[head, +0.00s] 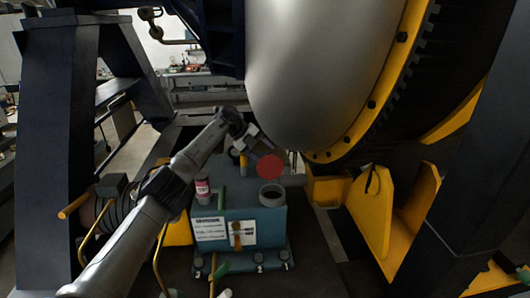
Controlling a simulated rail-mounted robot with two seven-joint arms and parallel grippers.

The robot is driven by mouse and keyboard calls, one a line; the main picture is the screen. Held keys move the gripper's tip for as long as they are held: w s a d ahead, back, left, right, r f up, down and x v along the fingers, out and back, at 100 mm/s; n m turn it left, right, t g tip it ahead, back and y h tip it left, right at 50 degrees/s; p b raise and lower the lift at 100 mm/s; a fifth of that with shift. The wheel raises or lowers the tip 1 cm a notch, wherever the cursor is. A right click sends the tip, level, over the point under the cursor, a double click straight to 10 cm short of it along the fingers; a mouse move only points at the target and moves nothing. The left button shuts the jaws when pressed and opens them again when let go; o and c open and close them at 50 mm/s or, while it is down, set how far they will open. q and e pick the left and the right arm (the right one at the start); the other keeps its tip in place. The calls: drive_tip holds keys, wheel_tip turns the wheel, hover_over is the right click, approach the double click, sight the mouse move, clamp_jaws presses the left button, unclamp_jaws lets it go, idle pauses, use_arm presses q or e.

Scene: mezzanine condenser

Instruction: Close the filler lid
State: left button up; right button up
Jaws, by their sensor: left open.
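The red filler lid (270,167) shows as a round disc with its face toward me. It stands raised behind the grey filler neck (271,194), whose round mouth is uncovered. The neck sits on top of a teal box (262,228). My left gripper (256,147) is open, just above and to the left of the lid. Its fingers are small and partly hidden, and I cannot tell whether they touch the lid. My right gripper is not in view.
A small pink-labelled can (203,191) stands on the box's left part. A yellow bracket (329,190) and a large steel vessel (315,70) with a yellow flange stand right and behind. A dark post (60,150) rises at left.

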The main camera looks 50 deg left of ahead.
use_arm(q)
drive_tip(key=shift+w+d+f, duration=0.3)
drive_tip(key=shift+w+f, duration=0.05)
drive_tip(key=shift+f, duration=0.1)
drive_tip(key=shift+c, duration=0.5)
clamp_jaws()
